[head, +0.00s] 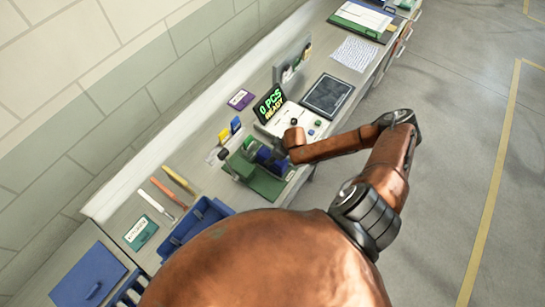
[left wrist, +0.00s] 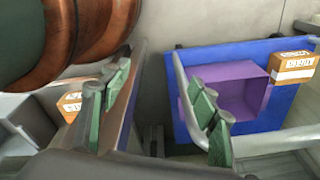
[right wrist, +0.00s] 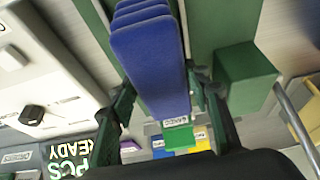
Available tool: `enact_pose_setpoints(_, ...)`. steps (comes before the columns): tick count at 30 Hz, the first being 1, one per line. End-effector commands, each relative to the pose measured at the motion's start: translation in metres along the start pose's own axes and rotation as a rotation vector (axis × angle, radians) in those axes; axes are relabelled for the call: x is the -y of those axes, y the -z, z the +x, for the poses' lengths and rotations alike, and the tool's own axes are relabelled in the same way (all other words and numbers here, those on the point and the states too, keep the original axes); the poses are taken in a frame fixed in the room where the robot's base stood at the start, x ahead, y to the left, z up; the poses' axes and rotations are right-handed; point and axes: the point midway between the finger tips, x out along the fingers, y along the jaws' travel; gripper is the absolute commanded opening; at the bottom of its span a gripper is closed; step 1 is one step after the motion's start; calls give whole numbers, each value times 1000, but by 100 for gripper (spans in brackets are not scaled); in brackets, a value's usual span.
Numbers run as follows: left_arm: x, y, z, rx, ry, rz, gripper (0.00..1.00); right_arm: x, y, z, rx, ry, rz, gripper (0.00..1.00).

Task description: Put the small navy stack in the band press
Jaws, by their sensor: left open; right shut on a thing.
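The small navy stack (right wrist: 148,60) of several folded layers stands between the fingers of my right gripper (right wrist: 163,98) in the right wrist view. The gripper is shut on it. In the head view the stack (head: 267,158) is at the green band press (head: 262,184), with my right gripper (head: 281,150) at its right side. Green press parts (right wrist: 245,75) flank the stack in the right wrist view; whether it touches the base is hidden. My left gripper (left wrist: 160,112) is open and empty, seen only in the left wrist view.
The display (head: 270,104) reads "0 PCS READY" behind a white control panel (head: 292,128). The left wrist view shows a purple bin (left wrist: 225,88) and labelled cartons (left wrist: 294,67).

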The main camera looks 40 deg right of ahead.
Motion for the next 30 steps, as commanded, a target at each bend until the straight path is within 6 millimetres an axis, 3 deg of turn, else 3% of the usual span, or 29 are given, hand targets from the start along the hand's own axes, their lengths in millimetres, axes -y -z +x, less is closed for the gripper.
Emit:
enact_pose_setpoints(2,0,0,0,0,0,0,56,0,0,1,-1,0,0,13)
enact_pose_setpoints(3,0,0,0,0,0,0,56,0,-1,2,0,0,0,45)
enact_pose_setpoints(10,0,2,0,-2,0,0,56,0,-1,2,0,0,0,61)
enact_pose_setpoints(22,0,3,1,-5,0,0,56,-1,0,-6,0,-1,0,62)
enact_pose_setpoints(30,0,3,8,-5,0,0,56,-2,-1,-56,0,-2,-1,62)
